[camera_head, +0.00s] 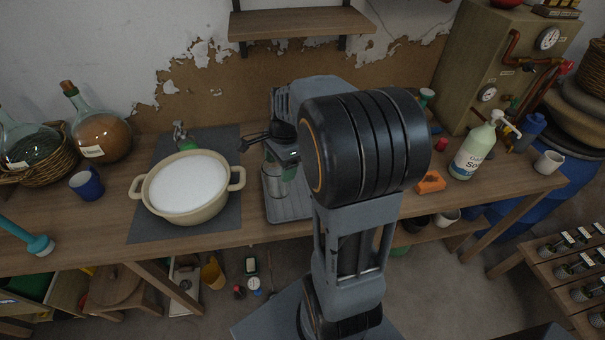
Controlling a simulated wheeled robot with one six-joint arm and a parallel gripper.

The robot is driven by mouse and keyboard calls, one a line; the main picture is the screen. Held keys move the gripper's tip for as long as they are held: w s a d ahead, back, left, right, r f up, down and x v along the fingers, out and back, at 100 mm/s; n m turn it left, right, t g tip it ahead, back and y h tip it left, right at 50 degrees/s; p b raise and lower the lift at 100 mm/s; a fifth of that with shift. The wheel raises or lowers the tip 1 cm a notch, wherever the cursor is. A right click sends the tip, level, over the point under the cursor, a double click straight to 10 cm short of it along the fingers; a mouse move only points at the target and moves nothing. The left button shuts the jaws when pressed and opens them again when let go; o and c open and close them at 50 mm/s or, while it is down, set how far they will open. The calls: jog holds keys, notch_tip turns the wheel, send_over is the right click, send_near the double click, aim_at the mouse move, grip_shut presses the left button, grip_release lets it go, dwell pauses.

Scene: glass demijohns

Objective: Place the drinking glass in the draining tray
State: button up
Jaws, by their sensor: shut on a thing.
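The drinking glass (274,184) is clear and looks upright, just left of my arm. My gripper (283,158) is shut on it from above, around its upper part. The draining tray (287,213) is grey and ribbed and lies on the wooden counter. The glass shows against the tray's left part; I cannot tell whether its base touches the tray. My arm hides the tray's right side.
A cream pot (188,210) with white contents stands on a dark mat (148,228) left of the tray. Right of my arm are an orange sponge (430,182) and a soap bottle (472,152). A blue mug (86,184) and glass demijohns (101,137) stand at left.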

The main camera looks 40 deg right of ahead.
jog(key=w+d+f+p, duration=0.2)
jog(key=w+d+f, duration=0.1)
jog(key=d+f, duration=0.6)
jog(key=shift+w+d+f, duration=0.15)
jog(key=shift+w+f, duration=0.25)
jog(key=shift+f, duration=0.65)
jog(key=o, duration=1.1)
notch_tip(320, 180, up, 11)
jog(key=d+b, duration=0.2)
jog(key=s+a+r+n+t+h, duration=0.1)
jog(key=s+a+r+n, duration=0.15)
jog(key=a+n, duration=0.2)
jog(key=s+a+r+n, duration=0.2)
jog(key=a+r+n, duration=0.15)
jog(key=a, duration=0.25)
jog(key=s+a+n+t, duration=0.1)
jog(key=s+a+n, duration=0.2)
jog(key=s+a+r+n+t, duration=0.1)
jog(key=s+a+n, duration=0.2)
jog(key=a+n, duration=0.1)
jog(key=s+a+n+t, duration=0.1)
jog(key=s+a+n, duration=0.2)
jog(key=shift+s+a+r+h, duration=0.2)
jog(key=shift+h, duration=0.2)
